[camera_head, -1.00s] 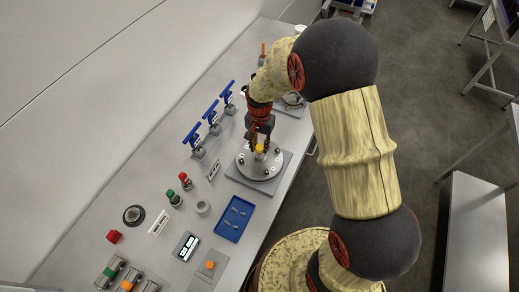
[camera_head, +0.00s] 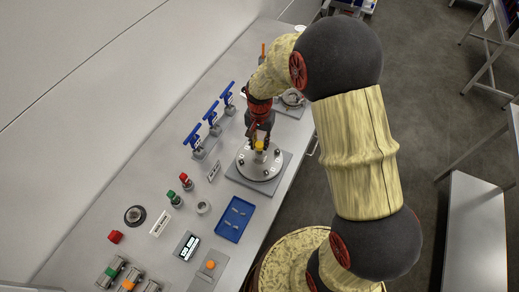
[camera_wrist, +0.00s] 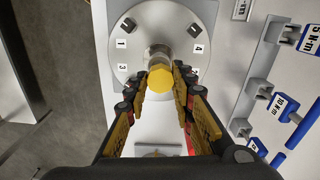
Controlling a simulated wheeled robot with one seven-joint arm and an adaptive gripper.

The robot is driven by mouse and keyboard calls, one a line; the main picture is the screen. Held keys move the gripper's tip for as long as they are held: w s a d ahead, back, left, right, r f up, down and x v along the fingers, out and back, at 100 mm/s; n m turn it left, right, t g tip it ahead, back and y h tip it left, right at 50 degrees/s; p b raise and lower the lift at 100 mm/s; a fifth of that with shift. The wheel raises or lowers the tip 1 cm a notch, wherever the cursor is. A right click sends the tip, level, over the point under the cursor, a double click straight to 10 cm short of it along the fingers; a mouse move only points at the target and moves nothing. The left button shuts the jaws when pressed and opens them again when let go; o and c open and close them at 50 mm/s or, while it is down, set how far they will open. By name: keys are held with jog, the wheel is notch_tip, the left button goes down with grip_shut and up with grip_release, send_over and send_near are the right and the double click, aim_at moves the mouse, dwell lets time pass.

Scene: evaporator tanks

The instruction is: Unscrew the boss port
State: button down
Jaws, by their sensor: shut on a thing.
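The boss port with its yellow hexagonal cap (camera_head: 259,145) stands upright at the middle of a round metal flange (camera_head: 247,168). In the wrist view the yellow cap (camera_wrist: 161,79) tops a metal stem on the flange (camera_wrist: 125,48), which has bolts and number labels around it. My gripper (camera_head: 258,138) points down over the flange. In the wrist view my gripper (camera_wrist: 162,74) has one finger on each side of the cap and is shut on it. The fingers hide part of the flange's near side.
Blue-handled torque wrenches (camera_head: 210,112) stand in a row beside the flange, labelled in N·m. A blue tray (camera_head: 235,213) with small parts lies close to the flange plate. Push buttons (camera_head: 186,179) and a small cup (camera_head: 203,207) are nearby on the bench.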

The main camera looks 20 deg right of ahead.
aim_at(260, 145)
jog(key=shift+r, duration=0.3)
jog(key=shift+r+p, duration=1.7)
jog(key=shift+r, duration=0.75)
